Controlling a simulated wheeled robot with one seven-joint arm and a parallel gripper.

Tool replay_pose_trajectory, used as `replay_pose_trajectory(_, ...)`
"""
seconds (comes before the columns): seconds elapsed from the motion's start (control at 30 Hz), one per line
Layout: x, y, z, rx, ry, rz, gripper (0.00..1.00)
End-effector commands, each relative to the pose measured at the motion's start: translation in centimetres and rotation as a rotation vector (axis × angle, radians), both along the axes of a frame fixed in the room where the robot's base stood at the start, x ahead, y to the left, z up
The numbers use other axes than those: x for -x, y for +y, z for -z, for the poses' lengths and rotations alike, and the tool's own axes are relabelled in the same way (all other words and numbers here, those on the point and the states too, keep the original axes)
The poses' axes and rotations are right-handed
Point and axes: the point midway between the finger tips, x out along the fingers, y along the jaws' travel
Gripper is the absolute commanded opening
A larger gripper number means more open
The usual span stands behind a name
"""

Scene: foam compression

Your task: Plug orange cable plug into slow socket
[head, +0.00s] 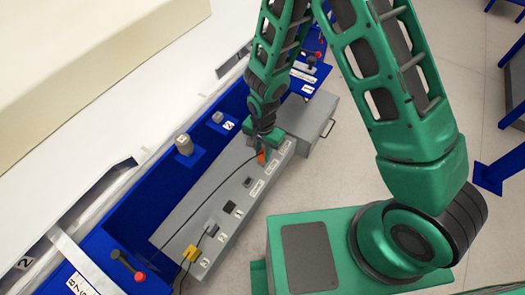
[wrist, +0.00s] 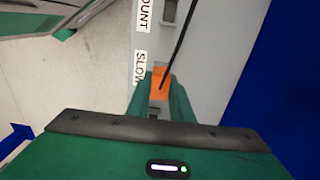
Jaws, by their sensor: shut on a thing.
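The orange cable plug (head: 261,157) is between the fingers of my gripper (head: 262,146), over the grey socket panel (head: 195,215). In the wrist view the orange plug (wrist: 161,82) sits between the two green fingers of my gripper (wrist: 158,92), which is shut on it. A black cable (wrist: 178,45) runs up from the plug. The white label SLOW (wrist: 140,68), partly cut off by a finger, is just left of the plug. The slow socket itself is mostly hidden by plug and fingers. I cannot tell whether the plug is inserted or just above it.
Another socket (wrist: 169,12) lies beside a label ending in OUNT. In the head view, several dark sockets, including one (head: 248,182), and a yellow plug (head: 190,252) line the panel. A blue tray (head: 165,190) with a grey cylinder (head: 184,145) lies left. A grey box (head: 310,120) stands right.

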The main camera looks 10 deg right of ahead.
Motion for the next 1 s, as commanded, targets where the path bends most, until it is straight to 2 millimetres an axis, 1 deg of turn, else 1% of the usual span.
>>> replay_pose_trajectory(0.23, 0.00, 0.01, 0.46, 0.000, 0.000, 0.000, 0.00)
replay_pose_trajectory(0.27, -0.01, 0.02, 0.45, -0.001, -0.001, 0.000, 0.24)
replay_pose_trajectory(0.3, -0.02, 0.02, 0.43, -0.001, -0.001, 0.000, 0.34)
replay_pose_trajectory(0.33, -0.02, 0.02, 0.43, -0.001, -0.001, 0.000, 0.41)
replay_pose_trajectory(0.87, -0.01, 0.03, 0.40, 0.000, 0.000, -0.001, 0.42)
replay_pose_trajectory(1.0, -0.02, 0.04, 0.10, -0.001, -0.001, -0.001, 0.42)
